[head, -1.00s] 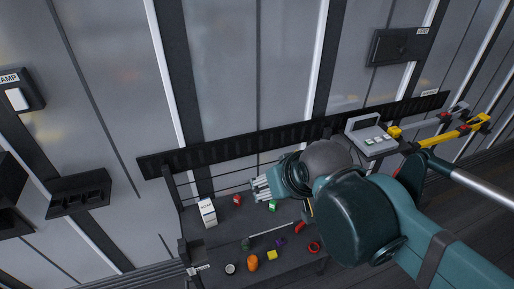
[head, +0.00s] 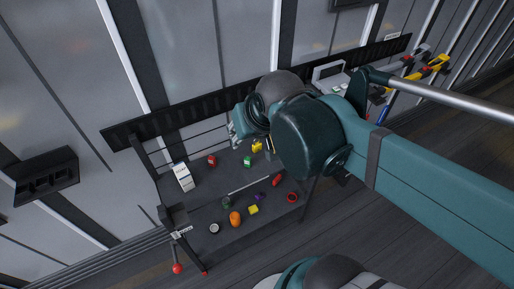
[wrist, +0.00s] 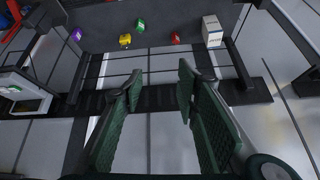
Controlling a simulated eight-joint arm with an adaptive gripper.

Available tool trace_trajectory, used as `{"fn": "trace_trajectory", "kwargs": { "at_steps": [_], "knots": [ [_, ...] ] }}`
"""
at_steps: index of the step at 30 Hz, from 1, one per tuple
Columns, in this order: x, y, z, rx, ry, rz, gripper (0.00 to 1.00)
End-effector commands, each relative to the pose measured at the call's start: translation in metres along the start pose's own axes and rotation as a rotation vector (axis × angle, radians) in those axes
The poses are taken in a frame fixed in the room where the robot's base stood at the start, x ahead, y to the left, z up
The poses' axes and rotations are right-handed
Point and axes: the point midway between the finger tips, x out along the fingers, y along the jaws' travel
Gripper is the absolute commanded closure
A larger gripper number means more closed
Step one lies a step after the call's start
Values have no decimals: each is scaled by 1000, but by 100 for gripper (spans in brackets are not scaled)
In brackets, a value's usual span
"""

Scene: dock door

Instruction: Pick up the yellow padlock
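The yellow padlock (head: 257,147) sits at the back of the dark bench shelf, close to a green block (head: 248,161), partly beside my arm in the head view. In the wrist view the yellow padlock (wrist: 125,40) is near the top, left of centre, next to the green block (wrist: 140,25). My gripper (wrist: 160,75) is open and empty, its two green padded fingers apart and pointing toward the bench's back edge. In the head view my gripper (head: 233,128) is mostly hidden behind my wrist, up and left of the padlock.
The bench (head: 190,213) also holds a white box (head: 183,177), a red can-like item (head: 212,160), an orange item (head: 235,219), a yellow block (head: 253,210) and a red ring (head: 292,198). A dark slotted rail (head: 165,118) runs along the wall behind.

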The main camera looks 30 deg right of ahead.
Motion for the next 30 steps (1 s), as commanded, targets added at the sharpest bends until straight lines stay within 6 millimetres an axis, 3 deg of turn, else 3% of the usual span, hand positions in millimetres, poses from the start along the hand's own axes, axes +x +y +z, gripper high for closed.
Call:
{"fn": "trace_trajectory", "kwargs": {
  "at_steps": [17,30],
  "knots": [
    [62,23,-37,286,-107,74,68],
    [120,44,-57,505,-177,149,68]
  ]
}}
